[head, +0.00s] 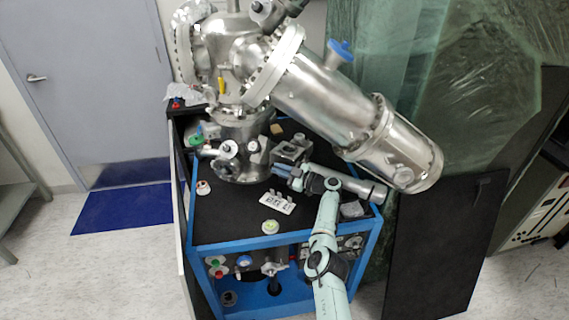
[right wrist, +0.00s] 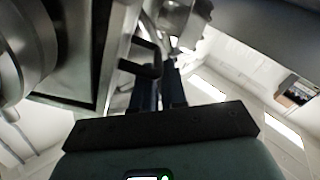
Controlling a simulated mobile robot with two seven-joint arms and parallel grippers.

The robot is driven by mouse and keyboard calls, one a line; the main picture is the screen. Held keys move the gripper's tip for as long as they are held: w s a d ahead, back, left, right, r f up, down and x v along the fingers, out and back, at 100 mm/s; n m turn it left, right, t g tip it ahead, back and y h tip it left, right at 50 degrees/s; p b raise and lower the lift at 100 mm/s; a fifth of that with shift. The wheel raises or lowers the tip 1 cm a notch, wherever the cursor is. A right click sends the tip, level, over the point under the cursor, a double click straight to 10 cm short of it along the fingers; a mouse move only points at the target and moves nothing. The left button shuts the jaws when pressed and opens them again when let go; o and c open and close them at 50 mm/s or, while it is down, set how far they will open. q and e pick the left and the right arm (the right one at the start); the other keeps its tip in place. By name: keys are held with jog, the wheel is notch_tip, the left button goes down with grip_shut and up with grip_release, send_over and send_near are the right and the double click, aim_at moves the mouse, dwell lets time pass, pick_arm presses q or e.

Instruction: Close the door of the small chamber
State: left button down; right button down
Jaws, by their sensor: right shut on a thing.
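The small chamber (head: 291,148) is a grey metal box on the black top of the blue-framed cart, beside the tall steel vessel. My right arm reaches up from the bottom, and its gripper (head: 283,170) is at the front of the small chamber. In the right wrist view a dark bracket-shaped handle (right wrist: 150,68) lies at the fingertips (right wrist: 160,85), and my right gripper is shut on it. A squarish metal frame (right wrist: 75,60) fills the left of that view. The door's exact angle cannot be told. My left gripper is not in view.
The large steel cylinder (head: 325,95) slants over the cart just above my right arm. A valve (head: 229,148) and a small white label plate (head: 277,201) are left of the gripper. The cart's blue frame (head: 290,239) runs along the front. Black panels (head: 440,240) stand at right.

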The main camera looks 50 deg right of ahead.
jog(key=c, duration=1.5)
grip_release()
jog(key=shift+d+f, duration=0.1)
jog(key=shift+f, duration=0.1)
jog(key=o, duration=0.3)
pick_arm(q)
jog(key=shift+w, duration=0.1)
pick_arm(e)
jog(key=shift+w+d, duration=0.1)
jog(key=shift+w, duration=0.05)
